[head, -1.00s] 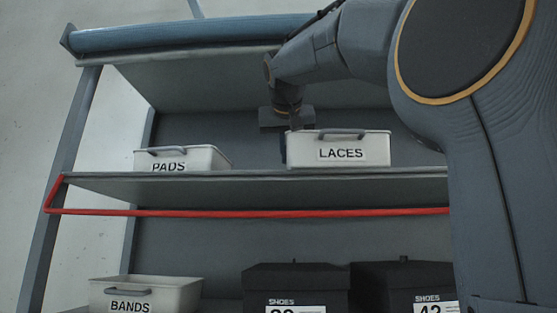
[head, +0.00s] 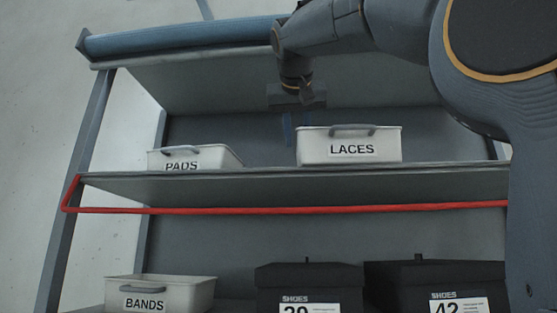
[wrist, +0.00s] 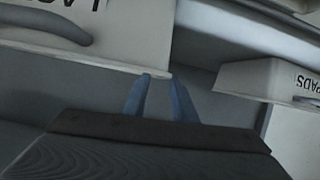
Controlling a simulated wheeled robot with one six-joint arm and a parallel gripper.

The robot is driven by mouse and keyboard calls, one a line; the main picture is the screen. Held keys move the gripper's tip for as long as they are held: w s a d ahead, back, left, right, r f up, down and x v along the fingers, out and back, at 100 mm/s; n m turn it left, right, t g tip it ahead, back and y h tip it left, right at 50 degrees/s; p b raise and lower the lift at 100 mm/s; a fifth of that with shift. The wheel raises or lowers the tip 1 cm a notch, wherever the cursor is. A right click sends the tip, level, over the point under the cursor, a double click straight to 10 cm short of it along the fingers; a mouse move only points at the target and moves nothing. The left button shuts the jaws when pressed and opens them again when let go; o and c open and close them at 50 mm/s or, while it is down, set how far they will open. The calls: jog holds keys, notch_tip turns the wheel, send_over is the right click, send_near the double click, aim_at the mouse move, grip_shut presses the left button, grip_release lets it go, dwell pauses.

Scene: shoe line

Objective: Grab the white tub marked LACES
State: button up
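The white tub marked LACES (head: 317,152) sits upright on the middle shelf, with a grey handle at its front rim. In the wrist view, part of the tub (wrist: 125,40) fills the upper left, its lettering cut off. My gripper (head: 289,130) hangs at the tub's left end, its blue fingers near rim height. In the wrist view, the fingers of my gripper (wrist: 160,98) stand apart with nothing held between them. The tub's corner lies just beyond the fingertips. I cannot tell whether a finger touches it.
A white tub marked PADS (head: 205,157) stands to the left on the same shelf (head: 250,183), with a gap between. A red rail (head: 280,211) runs below the shelf front. Below are the BANDS tub (head: 185,292) and dark shoe boxes (head: 310,278). A shelf panel (head: 215,80) hangs above.

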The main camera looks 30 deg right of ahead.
jog(key=shift+v, duration=1.1)
